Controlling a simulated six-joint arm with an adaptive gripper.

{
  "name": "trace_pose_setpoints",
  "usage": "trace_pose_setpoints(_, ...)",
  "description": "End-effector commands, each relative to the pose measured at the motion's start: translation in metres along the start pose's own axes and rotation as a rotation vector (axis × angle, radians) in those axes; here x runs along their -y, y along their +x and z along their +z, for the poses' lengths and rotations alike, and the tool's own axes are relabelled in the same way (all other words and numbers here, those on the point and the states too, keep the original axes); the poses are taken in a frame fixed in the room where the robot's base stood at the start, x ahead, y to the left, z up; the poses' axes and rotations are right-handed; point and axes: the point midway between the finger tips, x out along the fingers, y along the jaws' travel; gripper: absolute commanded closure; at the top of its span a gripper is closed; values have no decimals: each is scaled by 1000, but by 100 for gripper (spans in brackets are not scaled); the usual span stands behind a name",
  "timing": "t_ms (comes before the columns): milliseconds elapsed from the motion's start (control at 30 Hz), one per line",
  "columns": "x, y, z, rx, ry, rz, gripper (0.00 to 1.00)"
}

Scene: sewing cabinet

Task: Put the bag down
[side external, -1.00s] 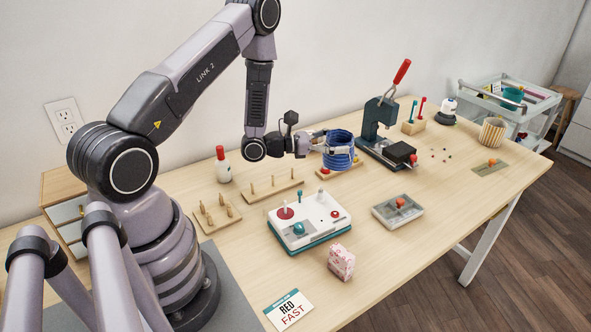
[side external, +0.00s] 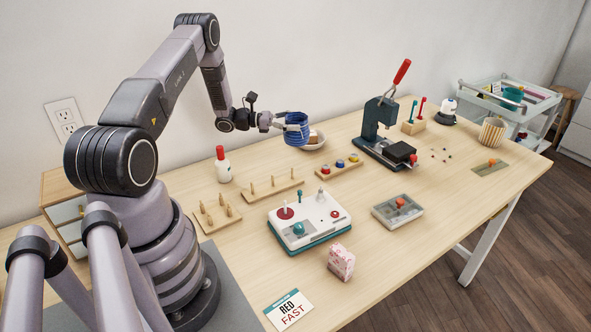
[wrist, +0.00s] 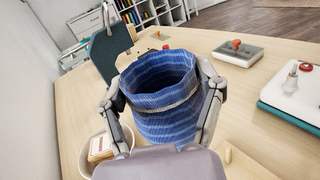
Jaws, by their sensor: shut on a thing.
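The bag (side external: 296,129) is a blue, open-topped, round fabric pouch with lighter stripes. My gripper (side external: 283,125) is shut on it and holds it above the back of the table, with a finger on either side. In the wrist view the bag (wrist: 163,95) sits upright between the fingers of my gripper (wrist: 160,97), with its mouth open and its inside dark. In the side view the bag hangs just left of and partly in front of a white bowl (side external: 312,143).
The bowl holds a tan block (side external: 315,134). A wooden strip with coloured knobs (side external: 339,168), a pegged board (side external: 273,186) and a dark press (side external: 378,120) stand near. Bare table (side external: 262,158) lies below the bag.

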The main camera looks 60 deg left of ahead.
Motion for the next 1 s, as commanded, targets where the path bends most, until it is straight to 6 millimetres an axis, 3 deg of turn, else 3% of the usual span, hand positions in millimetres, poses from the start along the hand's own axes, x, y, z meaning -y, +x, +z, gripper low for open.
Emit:
trace_pose_setpoints(100,-20,-30,-16,1,1,-6,68)
trace_pose_setpoints(300,-31,-52,-28,2,0,-15,68)
trace_pose_setpoints(1000,-29,-52,-90,3,0,-16,68)
